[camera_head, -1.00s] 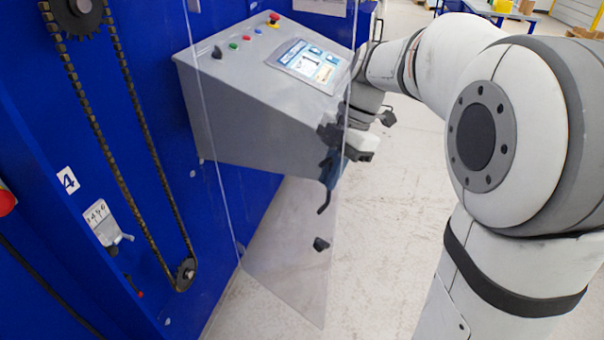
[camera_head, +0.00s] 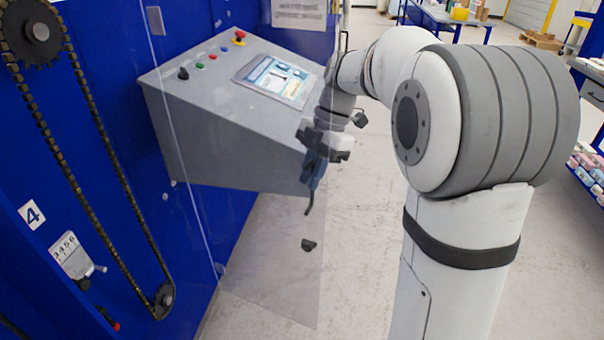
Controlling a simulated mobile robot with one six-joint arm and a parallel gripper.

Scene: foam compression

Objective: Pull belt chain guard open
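The belt chain guard is a clear panel (camera_head: 265,285) standing out from the blue cabinet, so the chain (camera_head: 98,152) and its sprockets are uncovered at left. The console shows through the guard. A small black knob (camera_head: 308,245) appears on the guard's lower part. My gripper (camera_head: 311,178) is at the guard's outer edge, in front of the console's right corner. Its dark blue fingers point down, with a thin dark hooked piece just below them. The fingers are small and overlap the clear edge, so I cannot tell whether they grip it.
The grey slanted console (camera_head: 225,125) with a screen and buttons sticks out behind the guard. A counter with a lever (camera_head: 75,258) is on the cabinet. Open floor (camera_head: 365,240) lies between guard and my arm. Shelves (camera_head: 590,170) stand at right.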

